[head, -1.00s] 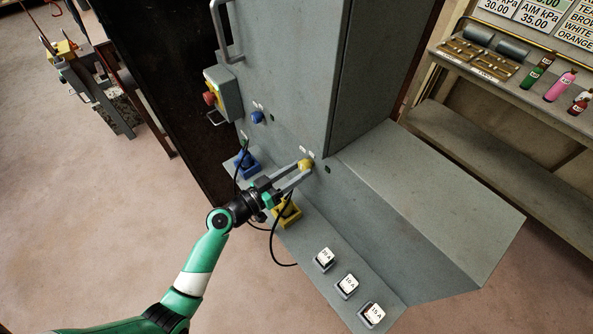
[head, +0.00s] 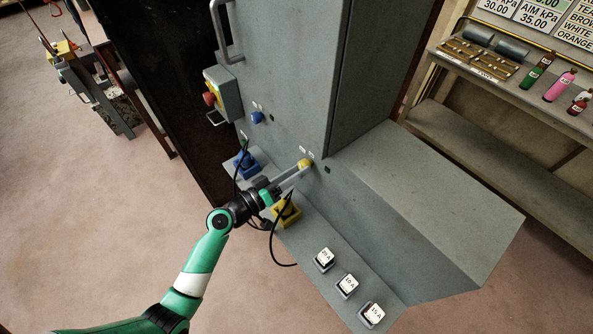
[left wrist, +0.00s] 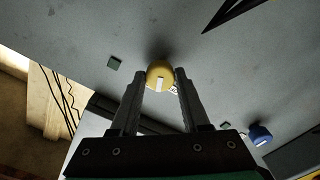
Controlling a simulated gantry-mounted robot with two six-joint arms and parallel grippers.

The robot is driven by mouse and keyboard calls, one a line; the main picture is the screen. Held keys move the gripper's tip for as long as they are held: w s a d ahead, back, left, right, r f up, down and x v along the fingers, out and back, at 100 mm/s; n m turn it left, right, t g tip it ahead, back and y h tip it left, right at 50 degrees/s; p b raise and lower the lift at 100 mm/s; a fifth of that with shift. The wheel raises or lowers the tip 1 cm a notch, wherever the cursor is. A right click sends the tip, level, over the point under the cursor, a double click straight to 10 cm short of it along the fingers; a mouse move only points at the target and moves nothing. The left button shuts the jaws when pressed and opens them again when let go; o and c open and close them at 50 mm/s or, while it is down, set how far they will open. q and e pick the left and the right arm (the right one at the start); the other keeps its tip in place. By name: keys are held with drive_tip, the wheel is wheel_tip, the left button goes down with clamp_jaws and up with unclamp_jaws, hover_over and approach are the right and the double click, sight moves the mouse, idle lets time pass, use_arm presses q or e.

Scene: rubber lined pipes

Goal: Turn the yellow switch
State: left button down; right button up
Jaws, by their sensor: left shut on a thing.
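The yellow switch (head: 305,163) is a round knob on the upright face of the grey cabinet. In the left wrist view the yellow switch (left wrist: 159,75) sits between my two fingertips, with a white mark on its front. My left gripper (head: 301,166) reaches it from the lower left and is shut on it; it also shows in the left wrist view (left wrist: 160,78). In the head view the fingers hide part of the knob. My right gripper is not in view.
A blue switch (head: 257,117) is further left on the grey cabinet (head: 285,75). Below are a blue plug (head: 246,164) and a yellow plug (head: 286,213) with black cables close to my arm. Several labelled square blocks (head: 347,285) sit on the ledge.

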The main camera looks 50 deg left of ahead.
use_arm(q)
drive_tip(key=shift+r+n+p, duration=0.2)
drive_tip(key=shift+n+p, duration=1.35)
drive_tip(key=shift+n, duration=5.05)
drive_tip(key=shift+c, duration=1.9)
unclamp_jaws()
drive_tip(key=s+p, duration=0.1)
drive_tip(key=s, duration=1)
drive_tip(key=shift+s+a, duration=0.3)
drive_tip(key=shift+a, duration=0.1)
